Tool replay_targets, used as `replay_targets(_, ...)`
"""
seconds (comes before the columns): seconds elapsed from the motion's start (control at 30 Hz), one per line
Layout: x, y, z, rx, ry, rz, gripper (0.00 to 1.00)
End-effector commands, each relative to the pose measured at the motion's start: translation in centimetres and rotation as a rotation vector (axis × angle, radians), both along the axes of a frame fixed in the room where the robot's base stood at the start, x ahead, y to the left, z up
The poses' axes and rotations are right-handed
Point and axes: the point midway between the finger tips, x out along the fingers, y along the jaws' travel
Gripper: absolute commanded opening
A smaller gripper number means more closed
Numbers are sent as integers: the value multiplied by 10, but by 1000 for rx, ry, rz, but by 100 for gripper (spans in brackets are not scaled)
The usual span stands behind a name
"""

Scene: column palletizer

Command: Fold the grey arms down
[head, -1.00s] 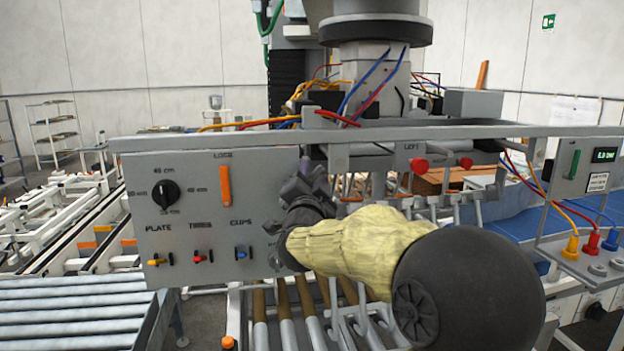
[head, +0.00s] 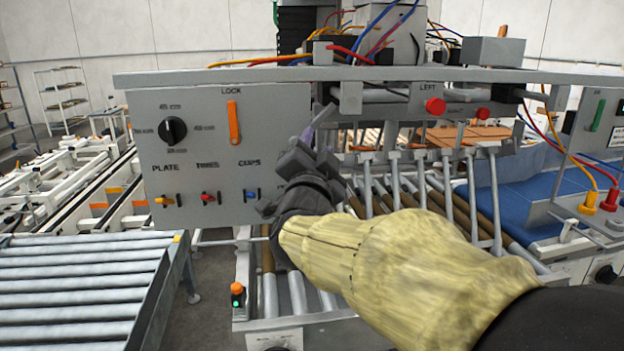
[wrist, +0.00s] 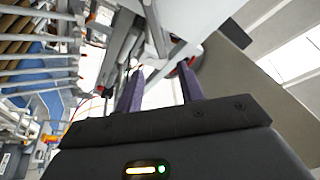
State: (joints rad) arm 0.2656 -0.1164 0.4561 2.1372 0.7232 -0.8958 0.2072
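Several slim grey arms (head: 447,185) hang down side by side from a horizontal grey rail under the machine's top beam, over rollers. They also show at the left of the wrist view (wrist: 38,78). My gripper (head: 326,122) is just right of the grey control panel, near the left end of that rail, and apart from the hanging arms. In the wrist view its two purple fingers (wrist: 160,88) stand apart with nothing seen held between them. My sleeve and forearm hide part of the rollers and the lower ends of some arms.
The control panel (head: 220,130) carries an orange LOCK lever (head: 234,123), a black knob (head: 172,130) and small coloured switches. Red knobs (head: 435,106) sit by the LEFT label. A roller conveyor (head: 80,290) stands at lower left. Cables hang at the right.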

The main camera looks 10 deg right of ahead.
Motion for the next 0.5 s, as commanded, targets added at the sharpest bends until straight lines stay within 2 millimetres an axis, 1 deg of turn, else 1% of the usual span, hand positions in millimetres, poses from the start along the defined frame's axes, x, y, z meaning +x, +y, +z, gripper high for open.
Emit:
replay_targets(0.03,-9,4,-5,-1,-4,1,38)
replay_targets(0.1,-20,8,-9,-1,-4,1,38)
replay_targets(0.23,-38,15,-13,-1,-3,1,38)
replay_targets(0.33,-46,18,-15,0,-2,1,38)
replay_targets(0.5,-49,19,-15,1,1,0,38)
